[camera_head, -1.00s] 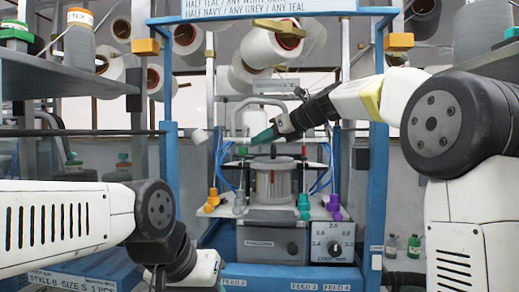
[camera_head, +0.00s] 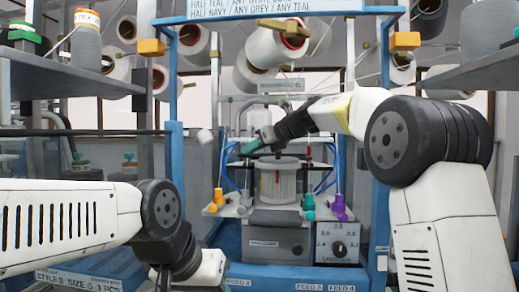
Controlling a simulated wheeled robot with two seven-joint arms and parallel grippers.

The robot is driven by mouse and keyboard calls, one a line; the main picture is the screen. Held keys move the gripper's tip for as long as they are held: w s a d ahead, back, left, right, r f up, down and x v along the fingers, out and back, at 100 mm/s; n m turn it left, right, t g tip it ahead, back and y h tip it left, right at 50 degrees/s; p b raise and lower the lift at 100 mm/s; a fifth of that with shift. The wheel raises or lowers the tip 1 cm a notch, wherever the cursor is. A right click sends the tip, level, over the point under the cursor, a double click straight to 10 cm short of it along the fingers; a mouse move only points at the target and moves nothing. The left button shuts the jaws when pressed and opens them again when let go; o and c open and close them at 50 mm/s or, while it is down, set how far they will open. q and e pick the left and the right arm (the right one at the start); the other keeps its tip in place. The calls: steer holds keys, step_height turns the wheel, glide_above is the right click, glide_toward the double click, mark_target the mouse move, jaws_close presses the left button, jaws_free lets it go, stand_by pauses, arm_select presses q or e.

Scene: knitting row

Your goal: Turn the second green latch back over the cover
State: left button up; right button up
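The knitting machine's round cylinder head (camera_head: 278,183), pale and ribbed with a small red mark, stands on the machine bed in the middle of the head view. My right gripper (camera_head: 251,147) reaches in from the right and hangs over the left rear of the cylinder. A teal-green piece shows at its tip; I cannot tell whether this is its fingers or a latch. Whether it is open or shut is too small to see. The latches and the cover cannot be clearly made out. My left arm is low at the left; its gripper is out of view.
A blue frame post (camera_head: 174,160) stands left of the machine. Teal (camera_head: 309,207) and purple (camera_head: 338,208) feed fittings stand at the cylinder's front right, a yellow one (camera_head: 217,197) at its left. A dial box (camera_head: 338,241) sits below. Shelves with cones flank both sides.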

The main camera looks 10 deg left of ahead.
jaws_close()
steer(key=shift+w+d+n+g, duration=0.1)
steer(key=shift+w+n+g, duration=0.1)
steer(key=shift+n+g, duration=0.2)
steer(key=shift+n+g+y, duration=0.3)
steer(key=shift+y, duration=0.1)
steer(key=o, duration=0.7)
jaws_free()
steer(key=shift+c, duration=0.2)
steer(key=shift+s, duration=0.1)
steer(key=v, duration=0.7)
steer(key=shift+s+d+r, duration=0.1)
steer(key=shift+d, duration=0.25)
